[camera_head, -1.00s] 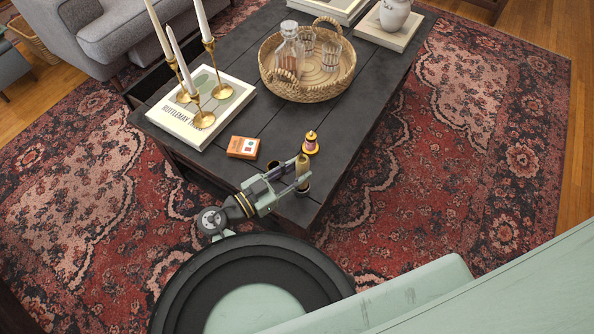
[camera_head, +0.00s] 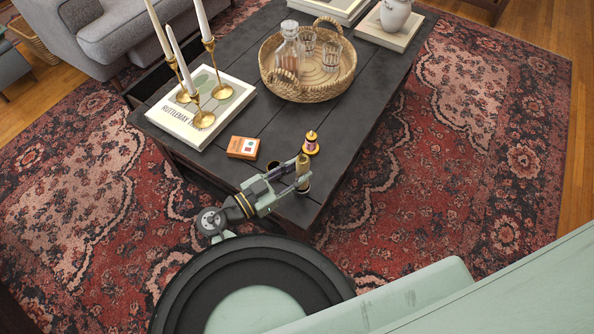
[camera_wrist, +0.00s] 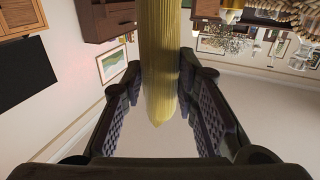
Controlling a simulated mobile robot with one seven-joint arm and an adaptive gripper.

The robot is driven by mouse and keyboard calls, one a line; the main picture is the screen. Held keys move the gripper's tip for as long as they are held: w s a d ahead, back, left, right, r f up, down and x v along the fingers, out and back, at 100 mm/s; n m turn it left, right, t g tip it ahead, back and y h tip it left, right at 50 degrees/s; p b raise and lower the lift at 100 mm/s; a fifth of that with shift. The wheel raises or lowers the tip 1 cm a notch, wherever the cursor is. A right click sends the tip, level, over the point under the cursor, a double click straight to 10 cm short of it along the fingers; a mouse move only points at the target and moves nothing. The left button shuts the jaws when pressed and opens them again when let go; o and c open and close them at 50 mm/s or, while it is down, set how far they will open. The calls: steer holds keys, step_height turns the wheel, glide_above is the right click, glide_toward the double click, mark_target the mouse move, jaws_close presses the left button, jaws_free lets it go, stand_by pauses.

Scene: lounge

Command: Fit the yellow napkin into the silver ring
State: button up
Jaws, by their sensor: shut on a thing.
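My gripper (camera_head: 296,172) is shut on the yellow napkin (camera_head: 302,168) at the near right corner of the dark table.
An orange card box (camera_head: 243,147) lies to the left. Brass candlesticks (camera_head: 203,118) stand on a book (camera_head: 232,92). A wicker tray (camera_head: 270,72) holds a decanter and glasses. The table's middle (camera_head: 300,118) is clear.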

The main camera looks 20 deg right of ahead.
steer(key=shift+f+b, duration=1.75)
steer(key=shift+b, duration=0.2)
steer(key=o, duration=1.2)
steer(key=shift+b+v, duration=0.55)
steer(key=shift+v, duration=2.45)
